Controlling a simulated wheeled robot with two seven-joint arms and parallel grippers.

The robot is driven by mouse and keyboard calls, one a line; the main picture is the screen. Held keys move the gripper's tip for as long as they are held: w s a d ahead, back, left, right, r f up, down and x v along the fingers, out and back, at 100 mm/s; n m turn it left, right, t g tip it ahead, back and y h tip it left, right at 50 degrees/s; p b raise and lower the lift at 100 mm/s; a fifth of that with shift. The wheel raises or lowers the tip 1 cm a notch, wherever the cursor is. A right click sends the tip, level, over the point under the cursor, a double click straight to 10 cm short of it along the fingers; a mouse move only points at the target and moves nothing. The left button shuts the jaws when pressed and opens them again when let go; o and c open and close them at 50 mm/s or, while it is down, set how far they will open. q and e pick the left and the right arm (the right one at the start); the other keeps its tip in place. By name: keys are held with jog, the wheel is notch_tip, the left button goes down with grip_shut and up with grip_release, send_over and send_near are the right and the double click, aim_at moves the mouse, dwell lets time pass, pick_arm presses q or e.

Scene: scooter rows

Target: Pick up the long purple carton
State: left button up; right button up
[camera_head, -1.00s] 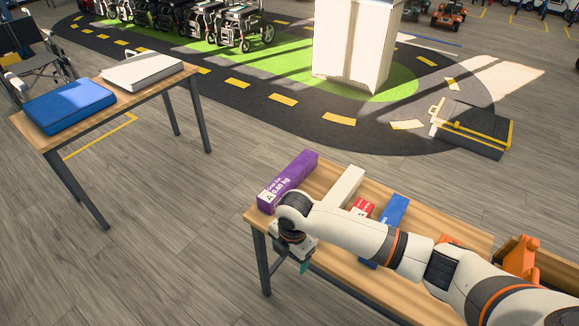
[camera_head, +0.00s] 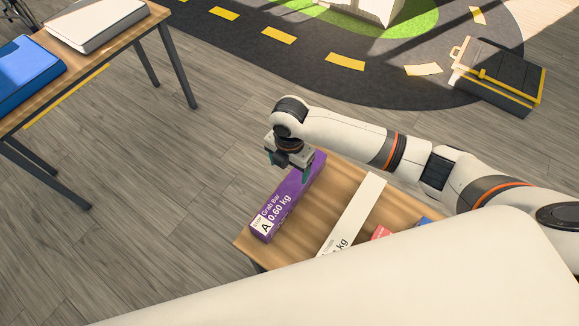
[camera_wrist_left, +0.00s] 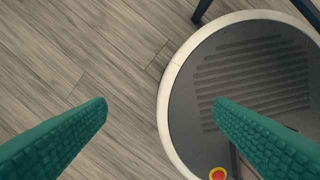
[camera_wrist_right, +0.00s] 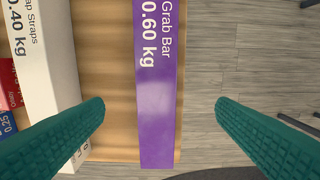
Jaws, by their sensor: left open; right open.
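The long purple carton (camera_head: 285,208), labelled Grab Bar 0.60 kg, lies along the left edge of the wooden table (camera_head: 310,215). My right gripper (camera_head: 290,172) is open above the carton's far half. In the right wrist view the purple carton (camera_wrist_right: 158,95) runs between the two green fingers (camera_wrist_right: 160,118), with a gap on each side. The fingers do not touch it. My left gripper (camera_wrist_left: 160,112) is open and empty in the left wrist view, over the floor and a round grey base.
A long white carton (camera_head: 355,210) lies right of the purple one, with red (camera_head: 381,233) and blue (camera_head: 424,221) boxes beyond it. A pale arm part covers the near table. Another table with a blue case (camera_head: 22,75) and a white case (camera_head: 95,22) stands left.

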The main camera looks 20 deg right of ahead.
send_over(290, 187)
notch_tip(290, 187, down, 6)
jog(key=shift+s+a+r+p, duration=0.1)
jog(key=shift+s+r+p, duration=0.05)
jog(key=shift+p, duration=0.2)
jog(key=shift+f, duration=0.3)
notch_tip(290, 187, down, 4)
jog(key=shift+f+p, duration=0.15)
jog(key=shift+p, duration=0.3)
jog(key=shift+f, duration=0.45)
jog(key=c, duration=1.4)
pick_arm(q)
jog(key=s, duration=0.1)
jog(key=s+r, duration=0.1)
jog(key=s, duration=0.1)
jog(key=shift+s+a+r, duration=0.25)
pick_arm(e)
jog(key=shift+c, duration=0.6)
